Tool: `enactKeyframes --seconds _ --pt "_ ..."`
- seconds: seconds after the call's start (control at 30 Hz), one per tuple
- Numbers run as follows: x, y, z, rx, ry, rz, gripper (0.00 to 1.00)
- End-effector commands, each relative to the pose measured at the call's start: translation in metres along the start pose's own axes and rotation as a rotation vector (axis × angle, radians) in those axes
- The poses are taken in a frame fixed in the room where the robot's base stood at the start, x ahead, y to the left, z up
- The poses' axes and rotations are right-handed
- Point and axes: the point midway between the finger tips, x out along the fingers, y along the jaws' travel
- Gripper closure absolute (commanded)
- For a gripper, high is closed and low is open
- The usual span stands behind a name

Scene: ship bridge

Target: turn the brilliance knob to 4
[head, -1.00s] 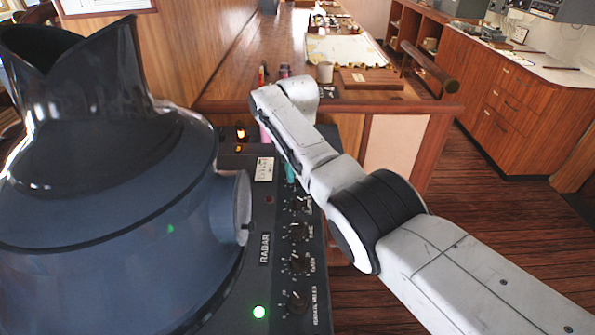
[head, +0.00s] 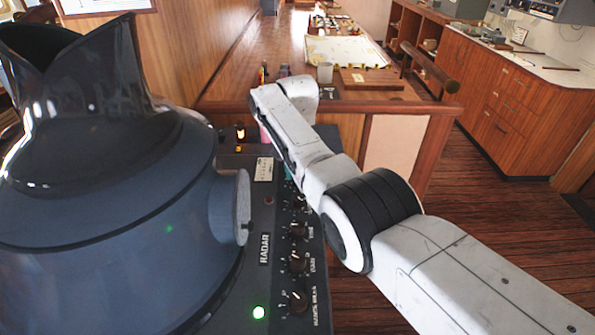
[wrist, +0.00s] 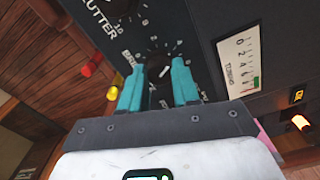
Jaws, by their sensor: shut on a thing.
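In the wrist view a dark round knob (wrist: 161,71) with a pale pointer line sits on the dark radar panel, beside the CLUTTER knob (wrist: 122,4). My gripper (wrist: 160,67) has its two teal fingers on either side of this knob and is shut on it. In the head view my arm hides this knob, and only a bit of teal finger shows at the far end of the panel.
The large dark radar hood (head: 110,200) stands left of the panel. Several more knobs, one of them the range knob (head: 297,301), run along the panel near my arm. A tuning meter (wrist: 240,66) is beside the held knob. A wooden counter (head: 235,80) lies behind.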

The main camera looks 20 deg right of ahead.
Motion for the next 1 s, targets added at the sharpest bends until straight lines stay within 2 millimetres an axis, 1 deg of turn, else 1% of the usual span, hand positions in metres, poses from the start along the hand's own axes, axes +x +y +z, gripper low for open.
enactKeyframes --seconds 0.47,0.5,0.7,0.77,1.0 --pt "-0.0018 -0.0008 -0.001 0.014 0.005 -0.003 1.0" --pt "-0.0018 -0.0008 -0.001 0.014 0.005 -0.003 0.67" --pt "-0.0011 -0.0005 -0.0006 0.014 0.003 -0.001 0.48" --pt "-0.0009 -0.0004 -0.0005 0.014 0.002 -0.001 0.44" --pt "-0.0014 -0.0003 -0.0004 0.014 0.002 -0.001 0.44"
